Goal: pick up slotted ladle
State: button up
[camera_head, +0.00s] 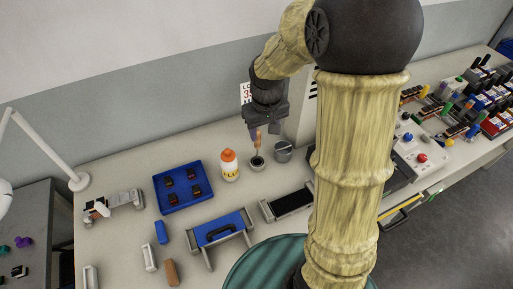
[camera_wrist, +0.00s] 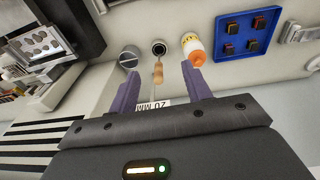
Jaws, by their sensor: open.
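The slotted ladle is not plain to see. A thin tool with a light wooden handle (camera_head: 258,141) stands upright at a small dark round cup (camera_head: 257,164) on the bench; its lower end is hidden or too small to tell. In the wrist view the wooden handle (camera_wrist: 158,73) shows between my two purple fingers, with the dark cup (camera_wrist: 159,46) beyond it. My gripper (camera_head: 257,132) is open above the cup, with its fingers apart on either side of the handle in the wrist view (camera_wrist: 160,80). I cannot tell whether either finger touches it.
A grey metal canister (camera_head: 283,152) stands close right of the cup. A white bottle with an orange cap (camera_head: 229,166) stands close left. A blue tray (camera_head: 163,205) with dark blocks, a blue-topped stand (camera_head: 204,239) and a black tray (camera_head: 291,202) lie nearer.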

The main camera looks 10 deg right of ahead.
jog(key=n+g+p, duration=0.1)
jog(key=n, duration=0.1)
send_over(258, 138)
jog(key=w, duration=0.1)
jog(key=f+p, duration=0.2)
jog(key=f, duration=0.4)
jog(key=f+p, duration=0.2)
jog(key=f, duration=0.4)
jog(key=shift+w+a, duration=0.1)
jog(key=shift+a, duration=0.1)
jog(key=shift+f, duration=0.1)
jog(key=shift+d+f+p, duration=0.15)
jog(key=shift+f+p, duration=0.4)
jog(key=shift+p, duration=0.15)
jog(key=shift+w+d+f+p, duration=0.15)
jog(key=shift+f+p, duration=0.8)
jog(key=shift+f, duration=1.05)
